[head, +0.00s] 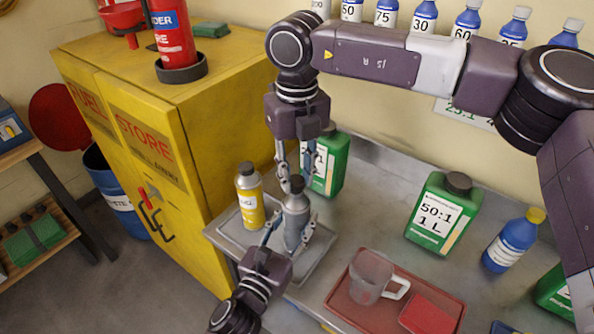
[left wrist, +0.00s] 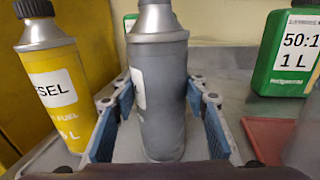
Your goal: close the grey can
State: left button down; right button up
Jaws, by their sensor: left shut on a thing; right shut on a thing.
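The grey can (head: 296,218) stands upright on a grey tray (head: 318,250) on the bench. In the left wrist view the can (left wrist: 160,95) is between the blue pads of my left gripper (left wrist: 158,125), with its top cut off by the frame. In the head view my left gripper (head: 289,232) is shut on the can's body from the near side. My right gripper (head: 296,178) comes down from above and is shut on the dark cap (head: 297,184) at the can's top. Whether the cap is seated cannot be told.
A yellow can (head: 249,200) stands left of the grey can. Green jugs (head: 437,215) and a blue bottle (head: 512,240) stand on the bench. A red tray (head: 340,297) holds a clear jug (head: 370,275). The yellow cabinet (head: 165,125) borders the bench on the left.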

jog(key=shift+f, duration=0.5)
jog(key=shift+f, duration=0.6)
dwell(0.3)
jog(key=m, duration=0.6)
jog(key=shift+a, duration=0.1)
jog(key=m, duration=0.5)
jog(key=shift+a+m, duration=0.1)
jog(key=shift+m, duration=0.2)
jog(key=m, duration=0.3)
jog(key=shift+w+m, duration=0.1)
jog(key=shift+m, duration=0.2)
jog(key=m, duration=0.3)
jog(key=shift+w+m, duration=0.1)
jog(key=shift+m, duration=0.3)
jog(key=m, duration=0.6)
jog(key=shift+w+m, duration=0.1)
jog(key=shift+m, duration=0.3)
